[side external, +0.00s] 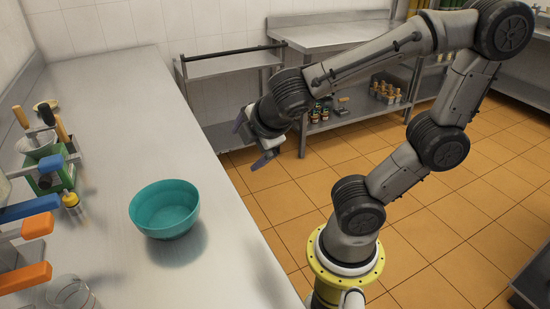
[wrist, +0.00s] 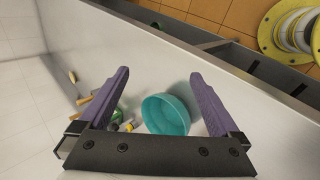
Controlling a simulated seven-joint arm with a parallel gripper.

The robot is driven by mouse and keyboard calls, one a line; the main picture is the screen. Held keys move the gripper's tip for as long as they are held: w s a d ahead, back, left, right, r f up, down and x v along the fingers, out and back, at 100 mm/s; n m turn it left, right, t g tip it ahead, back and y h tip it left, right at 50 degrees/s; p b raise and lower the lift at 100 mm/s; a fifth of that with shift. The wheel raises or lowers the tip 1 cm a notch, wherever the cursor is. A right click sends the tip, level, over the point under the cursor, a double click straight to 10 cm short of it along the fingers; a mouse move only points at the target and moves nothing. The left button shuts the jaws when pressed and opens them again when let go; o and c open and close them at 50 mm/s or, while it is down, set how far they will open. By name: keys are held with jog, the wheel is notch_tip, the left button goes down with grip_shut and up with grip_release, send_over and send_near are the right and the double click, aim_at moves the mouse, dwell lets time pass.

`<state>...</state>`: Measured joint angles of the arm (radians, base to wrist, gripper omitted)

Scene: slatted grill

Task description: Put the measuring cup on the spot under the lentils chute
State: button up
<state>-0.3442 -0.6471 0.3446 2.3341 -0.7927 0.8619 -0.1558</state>
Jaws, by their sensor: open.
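A clear glass vessel (side external: 72,292), which may be the measuring cup, stands at the lower left of the counter in the side view, cut by the picture's bottom edge. No chute labelled lentils can be made out; blue (side external: 30,207) and orange (side external: 38,226) handle-like parts jut in at the left edge, with what they belong to mostly cut off. My gripper (side external: 252,140) is open and empty, raised beyond the counter's right edge in the side view, well apart from the glass vessel. In the wrist view its purple fingers (wrist: 158,76) are spread wide.
A teal bowl (side external: 165,210) stands on the metal counter (side external: 110,110) and also shows in the wrist view (wrist: 166,114). A green box (side external: 50,178) with several utensils is at the left. The counter's far part is clear. Shelves (side external: 340,125) stand behind.

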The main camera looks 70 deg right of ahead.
jog(key=s+a+r+m+y, duration=0.1)
jog(key=s+a+m+y, duration=0.3)
jog(key=s+m, duration=0.3)
jog(key=m+y, duration=0.1)
jog(key=m, duration=0.3)
jog(key=shift+s+r+g, duration=0.15)
jog(key=shift+s+g, duration=0.05)
jog(key=shift+g, duration=0.2)
